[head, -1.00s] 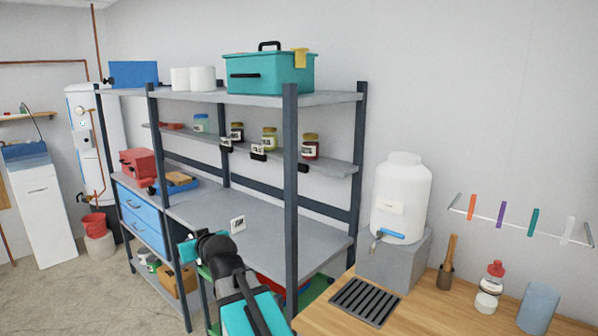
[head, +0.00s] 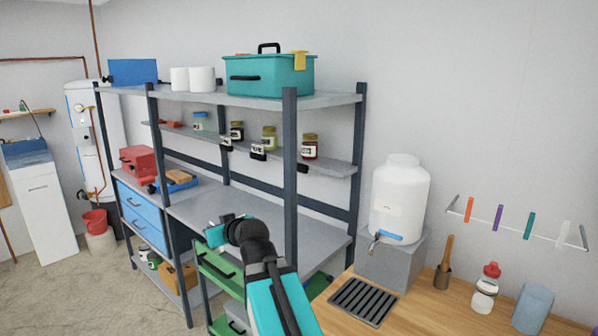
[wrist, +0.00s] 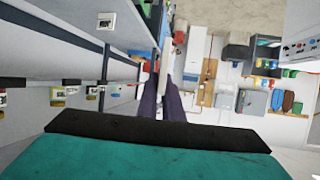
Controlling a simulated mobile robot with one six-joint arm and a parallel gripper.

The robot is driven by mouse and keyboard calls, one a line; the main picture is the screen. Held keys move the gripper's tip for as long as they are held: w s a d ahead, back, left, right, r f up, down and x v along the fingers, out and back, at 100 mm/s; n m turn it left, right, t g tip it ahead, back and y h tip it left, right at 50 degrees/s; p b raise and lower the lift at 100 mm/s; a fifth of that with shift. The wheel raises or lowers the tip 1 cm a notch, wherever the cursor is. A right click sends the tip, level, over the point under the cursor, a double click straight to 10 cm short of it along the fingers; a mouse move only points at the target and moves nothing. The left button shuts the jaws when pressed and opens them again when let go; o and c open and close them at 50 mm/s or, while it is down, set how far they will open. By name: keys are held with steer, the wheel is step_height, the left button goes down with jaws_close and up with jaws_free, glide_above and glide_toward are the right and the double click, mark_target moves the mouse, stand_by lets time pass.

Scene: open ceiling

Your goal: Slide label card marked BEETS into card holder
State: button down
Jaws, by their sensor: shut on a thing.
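My gripper (head: 214,234) is above the shelf unit's grey bench in the head view. In the wrist view its dark fingers (wrist: 161,88) are shut on a thin white card (wrist: 166,48), seen nearly edge-on; its print cannot be read. In the head view the held card cannot be made out. Small black card holders line the front edge of the middle shelf. The right one (head: 303,168), below a dark red jar (head: 310,147), shows no white card. The holder to its left (head: 257,152) shows a white card.
Another white printed card (wrist: 106,21) rests on a grey surface in the wrist view. A shelf post (head: 290,180) stands right of my gripper. More jars (head: 269,138) stand on the middle shelf. A white dispenser (head: 400,200) stands on the right. The bench (head: 300,225) looks mostly clear.

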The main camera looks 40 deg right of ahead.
steer(key=s+d+r+y, duration=0.1)
steer(key=s+d+r, duration=0.4)
steer(key=s+d, duration=0.4)
steer(key=s+d+r+n+y, duration=0.1)
steer(key=s+d+r, duration=0.4)
steer(key=s+d, duration=0.4)
steer(key=s+d+r+n, duration=0.1)
steer(key=s+d+r, duration=0.4)
steer(key=d, duration=1.4)
steer(key=s, duration=0.4)
steer(key=shift+d+r+y, duration=0.2)
steer(key=shift+d+y, duration=0.1)
steer(key=shift+y, duration=0.1)
